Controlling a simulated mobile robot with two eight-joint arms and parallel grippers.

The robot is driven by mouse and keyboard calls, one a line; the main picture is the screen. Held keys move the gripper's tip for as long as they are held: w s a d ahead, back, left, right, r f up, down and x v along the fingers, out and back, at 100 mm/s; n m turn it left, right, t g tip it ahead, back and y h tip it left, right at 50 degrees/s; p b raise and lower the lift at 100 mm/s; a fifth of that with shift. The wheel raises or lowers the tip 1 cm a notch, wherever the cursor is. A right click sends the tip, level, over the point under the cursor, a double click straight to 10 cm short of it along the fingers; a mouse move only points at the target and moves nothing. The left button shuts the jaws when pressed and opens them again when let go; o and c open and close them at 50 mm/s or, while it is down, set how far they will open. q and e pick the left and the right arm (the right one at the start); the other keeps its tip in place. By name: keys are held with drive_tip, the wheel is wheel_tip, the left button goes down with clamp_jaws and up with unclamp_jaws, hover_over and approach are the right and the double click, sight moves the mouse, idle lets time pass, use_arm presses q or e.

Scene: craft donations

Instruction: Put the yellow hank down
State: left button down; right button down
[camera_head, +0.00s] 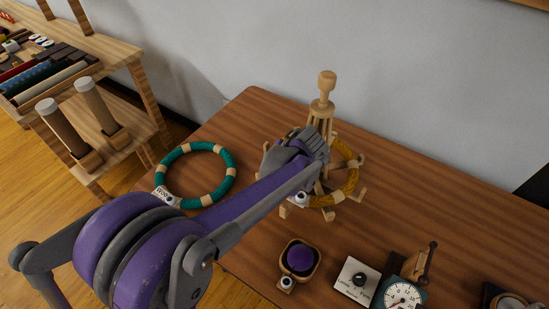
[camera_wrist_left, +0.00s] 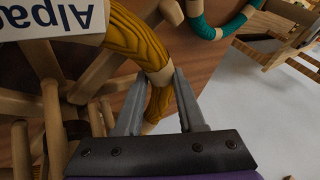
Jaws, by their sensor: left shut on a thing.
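The yellow hank (camera_head: 352,173) is a mustard ring with pale ties, seen at the wooden swift (camera_head: 322,115) on the table. Its far right part shows beyond my arm; the rest is partly hidden. In the left wrist view the yellow hank (camera_wrist_left: 148,45) passes between the fingers of my left gripper (camera_wrist_left: 160,80), which is shut on it at a pale tie. A white label reading "Alpac…" (camera_wrist_left: 50,15) shows upside down beside it. The swift's wooden arms (camera_wrist_left: 95,75) lie close by. I cannot tell whether the hank rests on them. My right gripper is not in view.
A teal hank (camera_head: 224,158) with a wool label lies flat on the brown table (camera_head: 255,110), left of the swift. A shelf unit (camera_head: 110,55) stands at left.

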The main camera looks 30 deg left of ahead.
use_arm(q)
drive_tip(key=c, duration=0.5)
unclamp_jaws()
